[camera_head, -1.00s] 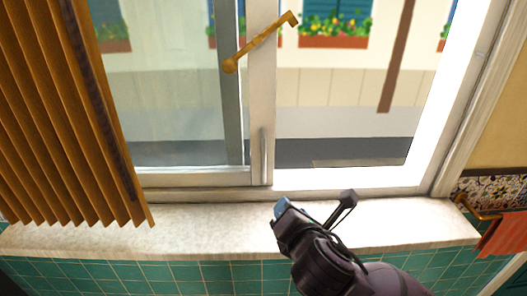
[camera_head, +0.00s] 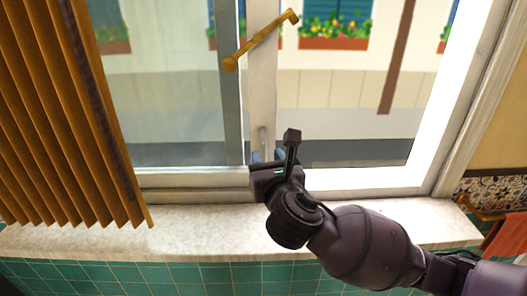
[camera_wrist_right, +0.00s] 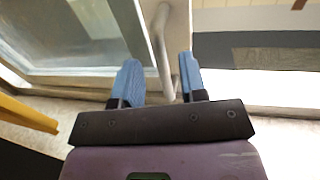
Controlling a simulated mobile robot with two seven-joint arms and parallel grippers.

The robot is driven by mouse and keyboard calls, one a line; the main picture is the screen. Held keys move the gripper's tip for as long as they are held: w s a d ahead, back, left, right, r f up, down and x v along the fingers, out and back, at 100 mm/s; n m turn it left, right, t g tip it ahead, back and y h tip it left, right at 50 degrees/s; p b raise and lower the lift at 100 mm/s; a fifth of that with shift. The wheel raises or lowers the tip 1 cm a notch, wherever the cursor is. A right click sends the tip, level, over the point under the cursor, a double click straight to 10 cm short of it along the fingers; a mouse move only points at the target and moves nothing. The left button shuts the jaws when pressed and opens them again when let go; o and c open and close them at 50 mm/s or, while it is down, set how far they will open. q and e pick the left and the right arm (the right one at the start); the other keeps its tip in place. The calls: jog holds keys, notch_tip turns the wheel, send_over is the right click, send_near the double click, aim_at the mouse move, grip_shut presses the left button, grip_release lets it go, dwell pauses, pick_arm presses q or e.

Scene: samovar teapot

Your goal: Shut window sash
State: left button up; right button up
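The window sash (camera_head: 262,100) has a white upright stile with a vertical bar handle (camera_head: 263,138) low on it. To its right the window opening is clear. My right gripper (camera_head: 268,161) is at the stile's lower end, over the handle's lower part. In the right wrist view my right gripper (camera_wrist_right: 160,76) has its two blue fingers apart, and the grey handle (camera_wrist_right: 163,45) runs down between them. The handle's lower end looks nearer the right finger; I cannot tell whether they touch. My left gripper is in neither view.
A brass latch arm (camera_head: 260,42) slants across the upper stile. Brown slatted blinds (camera_head: 60,120) hang at the left. The pale sill (camera_head: 180,226) below the window is bare. A red cloth (camera_head: 505,238) hangs from a rail at the right.

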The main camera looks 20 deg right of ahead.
aim_at(265, 152)
jog(key=shift+w+d, duration=0.2)
jog(key=shift+w, duration=1.75)
grip_shut()
